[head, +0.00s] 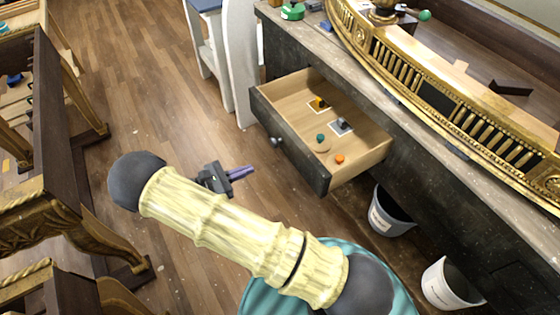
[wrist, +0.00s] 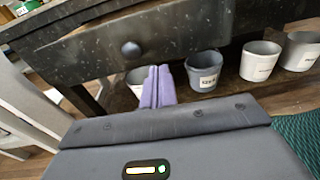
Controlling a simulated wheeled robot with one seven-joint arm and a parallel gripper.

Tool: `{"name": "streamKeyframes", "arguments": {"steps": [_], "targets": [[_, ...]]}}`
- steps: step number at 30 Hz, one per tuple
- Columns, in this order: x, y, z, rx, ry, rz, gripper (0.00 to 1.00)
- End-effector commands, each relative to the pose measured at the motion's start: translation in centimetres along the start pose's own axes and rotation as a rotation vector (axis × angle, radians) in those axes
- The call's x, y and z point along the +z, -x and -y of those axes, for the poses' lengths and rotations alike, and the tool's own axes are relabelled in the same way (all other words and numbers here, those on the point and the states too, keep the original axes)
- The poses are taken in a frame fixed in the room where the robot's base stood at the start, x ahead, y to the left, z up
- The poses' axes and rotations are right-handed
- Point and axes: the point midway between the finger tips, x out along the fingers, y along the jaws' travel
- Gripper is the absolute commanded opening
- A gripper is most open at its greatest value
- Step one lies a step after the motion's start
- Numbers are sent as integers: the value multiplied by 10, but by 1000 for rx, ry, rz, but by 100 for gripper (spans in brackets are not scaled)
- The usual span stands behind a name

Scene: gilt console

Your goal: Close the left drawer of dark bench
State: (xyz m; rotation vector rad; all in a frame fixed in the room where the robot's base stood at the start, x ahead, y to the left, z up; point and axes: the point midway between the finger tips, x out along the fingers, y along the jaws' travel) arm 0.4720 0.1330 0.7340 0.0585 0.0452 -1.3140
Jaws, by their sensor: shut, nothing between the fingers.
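The dark bench (head: 425,165) runs along the right in the head view. Its left drawer (head: 291,143) is pulled out, showing a pale wooden inside with several small items. A round dark knob (head: 277,142) sits on the drawer front; the knob also shows in the wrist view (wrist: 131,49). My gripper (head: 241,172) is in front of the drawer, to the left of and a little below the knob, apart from it. Its purple fingers (wrist: 158,87) are together with nothing between them. In the wrist view they point toward the drawer front, below and right of the knob.
Bins (head: 389,212) and (head: 450,284) stand under the bench; several show in the wrist view (wrist: 203,71). A white stand (head: 240,60) is beside the bench's far end. A gilt piece (head: 440,95) lies on the bench top. Dark carved furniture (head: 40,200) is at left, with open floor between.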

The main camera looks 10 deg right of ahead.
Motion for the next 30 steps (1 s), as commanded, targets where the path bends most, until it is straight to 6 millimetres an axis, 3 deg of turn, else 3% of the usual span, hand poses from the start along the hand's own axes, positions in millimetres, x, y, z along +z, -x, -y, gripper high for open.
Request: {"name": "streamKeyframes", "arguments": {"steps": [3,17,23,30], "targets": [[-12,10,-6,55,18,63,0],[-10,6,-6,58,21,69,0],[-8,-18,-7,55,22,69,0],[-5,-61,-10,55,22,69,0]]}}
